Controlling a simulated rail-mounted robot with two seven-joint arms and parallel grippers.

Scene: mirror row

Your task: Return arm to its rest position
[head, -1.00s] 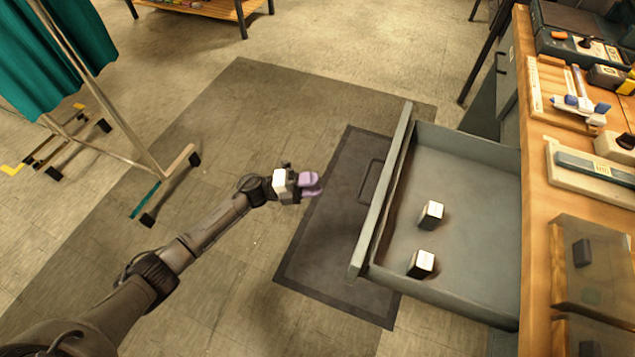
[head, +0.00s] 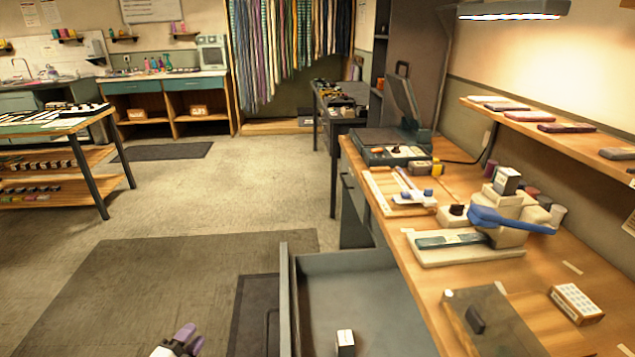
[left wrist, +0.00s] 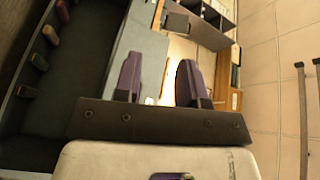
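My left gripper (head: 185,341) shows at the bottom edge of the head view, with purple fingers and a white part behind them. It is over the floor, left of the open drawer and apart from it. Most of the left arm is out of the picture. In the left wrist view the two purple fingers (left wrist: 161,85) stand apart with nothing gripped between them. My right gripper is in neither view.
A grey drawer (head: 288,305) stands pulled out from the wooden workbench (head: 420,285). A small white-topped block (head: 345,343) lies inside it. A dark mat (head: 252,315) is beside the drawer. Open floor (head: 240,210) stretches to the left and ahead.

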